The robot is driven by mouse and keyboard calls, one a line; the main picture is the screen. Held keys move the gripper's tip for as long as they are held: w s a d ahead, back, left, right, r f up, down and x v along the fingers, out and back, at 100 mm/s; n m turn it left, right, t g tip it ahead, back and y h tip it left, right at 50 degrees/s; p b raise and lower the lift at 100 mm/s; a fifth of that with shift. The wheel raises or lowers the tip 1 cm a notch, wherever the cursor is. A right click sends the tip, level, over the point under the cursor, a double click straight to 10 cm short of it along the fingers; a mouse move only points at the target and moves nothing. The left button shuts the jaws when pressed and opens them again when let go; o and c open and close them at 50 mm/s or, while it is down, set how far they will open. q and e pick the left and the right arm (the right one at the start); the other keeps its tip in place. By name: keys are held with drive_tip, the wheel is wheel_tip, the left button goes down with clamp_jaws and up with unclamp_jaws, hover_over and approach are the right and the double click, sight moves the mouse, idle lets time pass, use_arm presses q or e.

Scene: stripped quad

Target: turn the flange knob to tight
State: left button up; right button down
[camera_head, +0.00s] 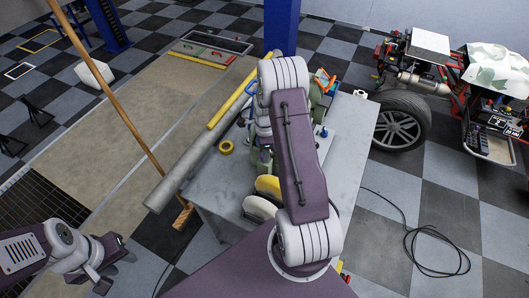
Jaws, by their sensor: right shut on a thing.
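My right arm reaches over the grey workbench (351,127) and bends down behind its own purple link. Only a little of my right gripper (264,140) shows at the left edge of that link. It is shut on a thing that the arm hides. A greenish machine part (316,96) shows beside the arm on the bench. I cannot make out the flange knob or its position. My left gripper (112,268) is low at the left, away from the bench, with its fingers apart and nothing between them.
A yellow tape roll (226,147) and a blue-handled item (252,88) lie on the bench. A long grey pipe (196,150) lies along its left side. A wooden broom handle (110,90) leans at the left. A wheel (401,124) stands to the right.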

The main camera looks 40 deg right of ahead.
drive_tip(key=c, duration=1.2)
unclamp_jaws()
drive_tip(key=shift+o, duration=1.2)
drive_tip(key=shift+d, duration=0.1)
drive_tip(key=shift+s, duration=0.1)
drive_tip(key=shift+r, duration=0.3)
wheel_tip(320, 180, up, 8)
drive_tip(key=b, duration=0.2)
drive_tip(key=shift+r, duration=0.2)
